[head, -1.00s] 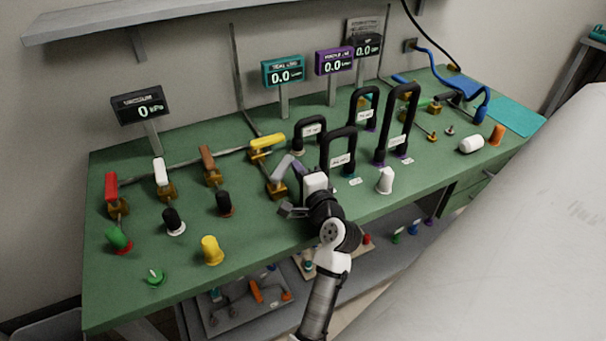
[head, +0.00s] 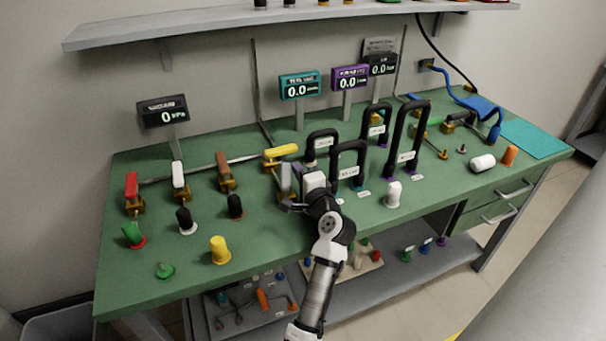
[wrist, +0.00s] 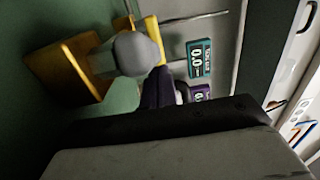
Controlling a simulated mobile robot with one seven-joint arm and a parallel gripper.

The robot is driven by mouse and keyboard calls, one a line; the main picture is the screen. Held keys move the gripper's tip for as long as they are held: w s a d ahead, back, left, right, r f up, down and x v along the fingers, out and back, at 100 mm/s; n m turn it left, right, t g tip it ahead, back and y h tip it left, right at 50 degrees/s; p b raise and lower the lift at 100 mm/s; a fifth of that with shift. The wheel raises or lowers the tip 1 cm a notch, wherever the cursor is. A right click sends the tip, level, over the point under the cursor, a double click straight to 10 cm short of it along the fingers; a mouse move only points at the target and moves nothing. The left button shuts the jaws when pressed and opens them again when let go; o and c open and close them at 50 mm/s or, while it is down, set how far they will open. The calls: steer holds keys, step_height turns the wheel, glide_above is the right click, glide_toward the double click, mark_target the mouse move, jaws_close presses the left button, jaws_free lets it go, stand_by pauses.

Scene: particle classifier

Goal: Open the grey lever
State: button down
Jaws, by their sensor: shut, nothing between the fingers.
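The grey lever (head: 286,178) stands up from its brass valve, in front of the yellow lever (head: 281,152). In the wrist view the rounded grey lever end (wrist: 136,52) is close in front of the camera, beside the brass valve body (wrist: 68,75). My gripper (head: 288,206) is shut and empty, low at the near right side of the lever. Its fingers point left in the head view. I cannot tell whether a finger touches the lever.
Red, white and brown levers (head: 225,170) stand to the left on the green bench (head: 140,275). Black hose loops (head: 348,165) rise close to the right of my gripper. Black and yellow knobs (head: 220,250) stand along the front left. A shelf (head: 290,25) hangs above.

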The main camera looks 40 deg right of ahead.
steer(key=shift+w+a+n+y, duration=0.1)
steer(key=shift+w+n+y, duration=0.15)
steer(key=shift+n+y, duration=0.25)
steer(key=shift+y, duration=0.3)
stand_by(1.0)
steer(key=s+b, duration=0.1)
steer(key=s, duration=0.3)
steer(key=s+a+b, duration=0.1)
steer(key=s, duration=0.8)
steer(key=shift+s+a+b, duration=0.35)
steer(key=shift+a+b, duration=0.05)
